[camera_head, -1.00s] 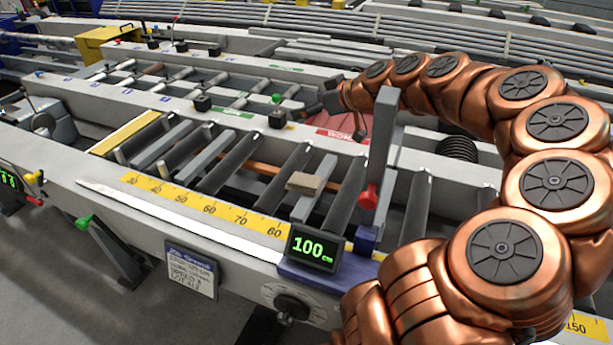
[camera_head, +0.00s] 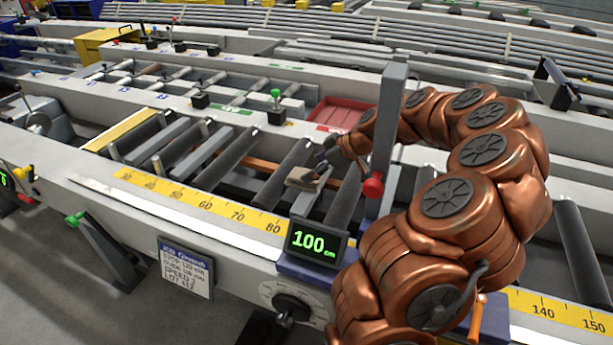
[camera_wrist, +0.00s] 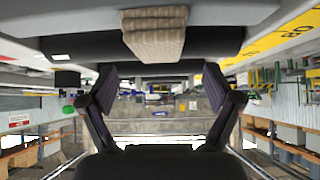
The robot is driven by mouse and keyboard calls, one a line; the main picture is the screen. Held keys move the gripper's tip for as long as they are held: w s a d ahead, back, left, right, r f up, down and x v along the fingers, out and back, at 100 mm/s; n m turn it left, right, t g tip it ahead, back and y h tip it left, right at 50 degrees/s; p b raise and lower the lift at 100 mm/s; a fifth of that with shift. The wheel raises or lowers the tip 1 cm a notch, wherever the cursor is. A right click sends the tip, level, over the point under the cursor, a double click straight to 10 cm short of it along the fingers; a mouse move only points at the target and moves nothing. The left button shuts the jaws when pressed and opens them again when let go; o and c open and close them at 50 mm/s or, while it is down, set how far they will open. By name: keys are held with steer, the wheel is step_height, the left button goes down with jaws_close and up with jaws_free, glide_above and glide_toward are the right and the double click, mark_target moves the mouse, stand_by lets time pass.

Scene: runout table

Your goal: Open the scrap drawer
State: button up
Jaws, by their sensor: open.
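My gripper (camera_head: 323,166) is at the rollers of the near lane, close to a tan block (camera_head: 306,180). In the wrist view my gripper (camera_wrist: 162,95) has its two dark fingers spread, with nothing between them. The tan block (camera_wrist: 153,35) shows at the top of that view, beyond the fingers and apart from them. A red tray (camera_head: 338,112) with a red label on its near side lies behind my gripper. I cannot read a scrap label on it, and no drawer handle is clear in either view.
A grey upright post (camera_head: 388,125) with a red knob stands close beside my arm. A display reading 100 cm (camera_head: 316,240) and a yellow scale (camera_head: 200,204) line the near rail. A green-knobbed lever (camera_head: 276,104) stands left of the red tray.

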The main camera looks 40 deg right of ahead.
mark_target(304, 173)
steer(key=shift+d+p+x, duration=0.15)
steer(key=shift+p+x, duration=0.2)
steer(key=shift+x, duration=0.9)
steer(key=shift+d+p+x, duration=0.1)
steer(key=shift+p+x, duration=0.2)
steer(key=shift+x, duration=0.95)
steer(key=shift+f, duration=0.15)
steer(key=shift+c, duration=0.3)
steer(key=c, duration=1.3)
step_height(304, 173, up, 28)
steer(key=shift+b, duration=1.25)
